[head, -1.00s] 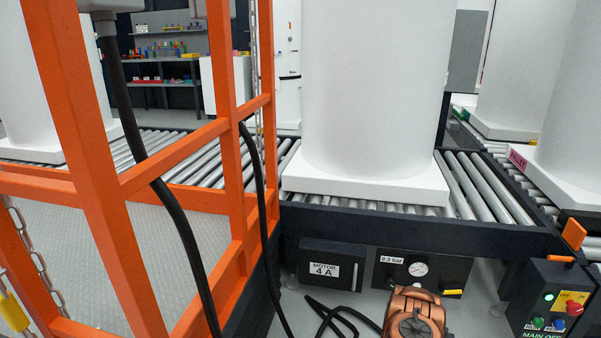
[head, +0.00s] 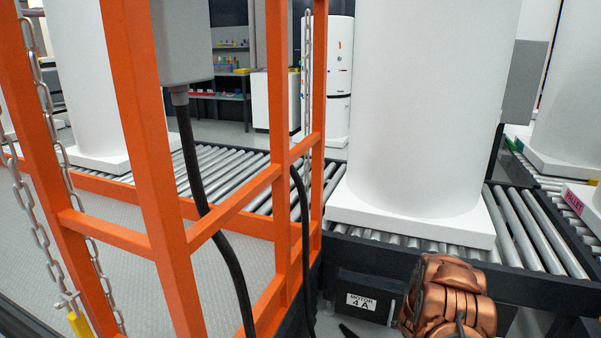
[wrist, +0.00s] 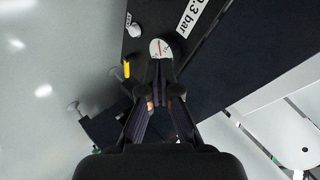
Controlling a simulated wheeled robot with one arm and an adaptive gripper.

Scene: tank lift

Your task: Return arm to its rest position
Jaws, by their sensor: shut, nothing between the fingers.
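My copper-coloured arm (head: 450,300) shows at the bottom right of the head view, in front of the conveyor's dark side rail. My gripper (wrist: 163,98) is in the wrist view, its dark fingers together with nothing between them. The gripper is not visible in the head view.
An orange frame (head: 150,150) with chains (head: 38,100) and a black cable (head: 215,215) fills the left. A large white tank (head: 425,110) stands on a white pallet (head: 410,222) on the roller conveyor (head: 525,230). A "MOTOR 4A" box (head: 362,296) sits below the rail.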

